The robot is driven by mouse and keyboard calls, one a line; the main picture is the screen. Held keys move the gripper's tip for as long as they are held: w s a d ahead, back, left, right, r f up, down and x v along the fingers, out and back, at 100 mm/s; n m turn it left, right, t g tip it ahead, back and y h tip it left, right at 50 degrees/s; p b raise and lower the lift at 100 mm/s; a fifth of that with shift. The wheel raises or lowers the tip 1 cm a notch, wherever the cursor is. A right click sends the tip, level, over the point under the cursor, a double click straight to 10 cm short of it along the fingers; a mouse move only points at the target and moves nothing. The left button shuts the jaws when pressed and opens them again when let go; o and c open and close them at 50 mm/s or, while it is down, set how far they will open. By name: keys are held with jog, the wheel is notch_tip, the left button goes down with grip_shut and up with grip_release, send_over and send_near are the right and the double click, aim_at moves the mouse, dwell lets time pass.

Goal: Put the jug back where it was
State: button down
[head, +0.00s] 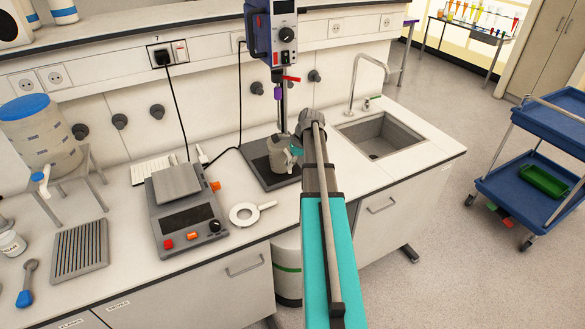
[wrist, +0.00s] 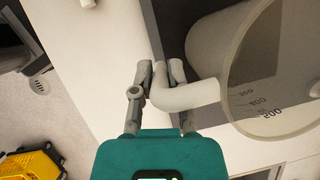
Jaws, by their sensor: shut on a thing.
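The jug (head: 279,155) is a pale, see-through beaker with volume marks, at the dark base plate (head: 256,171) of the stirrer stand in the head view. In the wrist view the jug (wrist: 262,75) fills the right side, with its curved handle (wrist: 192,95) pointing left. My gripper (wrist: 160,75) is shut on the handle, one finger on each side. In the head view my gripper (head: 296,151) is at the jug's right side, partly hidden by my arm. I cannot tell whether the jug touches the plate.
The overhead stirrer (head: 284,35) hangs above the jug, its shaft close to it. A hotplate (head: 187,222) and a white ring with a handle (head: 245,214) lie left of it. A sink (head: 378,135) is at the right. A blue cart (head: 535,190) stands on the floor.

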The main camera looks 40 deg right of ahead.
jog(key=shift+f, duration=0.5)
jog(key=c, duration=0.6)
grip_release()
jog(key=shift+b, duration=0.3)
jog(key=shift+c, duration=0.2)
jog(key=p+v, duration=1.1)
jog(key=v, duration=0.1)
jog(key=shift+w+r, duration=0.1)
dwell(0.4)
